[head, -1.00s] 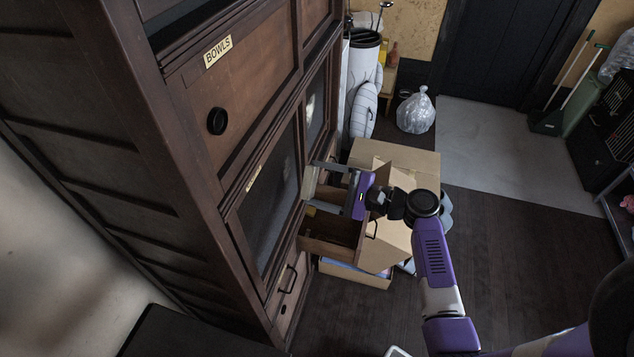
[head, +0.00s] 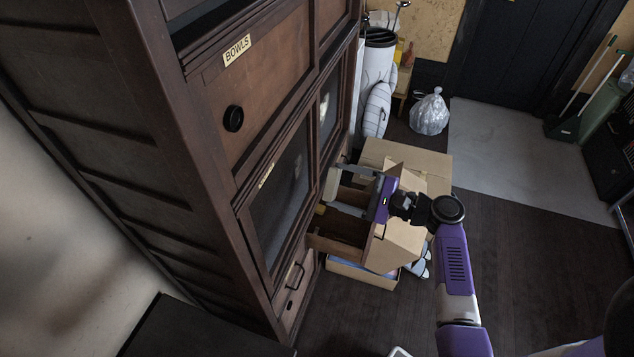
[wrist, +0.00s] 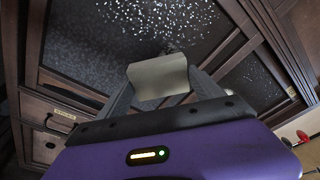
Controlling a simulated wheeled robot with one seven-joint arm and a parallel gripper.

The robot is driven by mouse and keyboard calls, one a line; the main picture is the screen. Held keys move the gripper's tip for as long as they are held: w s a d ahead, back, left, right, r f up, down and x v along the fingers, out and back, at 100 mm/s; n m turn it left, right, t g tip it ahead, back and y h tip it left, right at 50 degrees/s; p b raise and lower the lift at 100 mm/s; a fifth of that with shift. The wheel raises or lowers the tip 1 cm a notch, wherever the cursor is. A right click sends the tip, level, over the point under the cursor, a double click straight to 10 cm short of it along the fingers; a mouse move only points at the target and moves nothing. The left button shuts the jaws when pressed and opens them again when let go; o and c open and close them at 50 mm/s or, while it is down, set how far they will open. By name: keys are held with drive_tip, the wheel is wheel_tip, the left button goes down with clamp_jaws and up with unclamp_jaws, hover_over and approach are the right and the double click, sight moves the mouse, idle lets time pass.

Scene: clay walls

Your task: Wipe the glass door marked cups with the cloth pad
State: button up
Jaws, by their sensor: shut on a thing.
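My gripper (head: 334,188) is shut on a pale grey-beige cloth pad (wrist: 158,78), which sits between its two fingers in the wrist view. In the head view the pad (head: 331,184) is at the fingertips, facing the dark wooden cabinet. A glass door (head: 283,195) with a small label too small to read is left of the gripper. A second glass door (head: 328,108) is farther along the cabinet. In the wrist view, dark glass (wrist: 120,50) with many white specks lies beyond the pad. I cannot tell whether the pad touches it.
An open drawer (head: 340,228) juts out below my gripper, beside a cardboard box (head: 405,160). A wooden door marked BOWLS (head: 236,50) with a round black knob is above. A plastic bag (head: 429,112) lies farther back. Dark floor (head: 520,250) at the right is clear.

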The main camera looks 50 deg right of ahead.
drive_tip(key=shift+w, duration=0.1)
approach(297, 169)
drive_tip(key=shift+x, duration=2.1)
drive_tip(key=shift+f, duration=0.1)
drive_tip(key=shift+x, duration=1)
drive_tip(key=shift+a, duration=0.1)
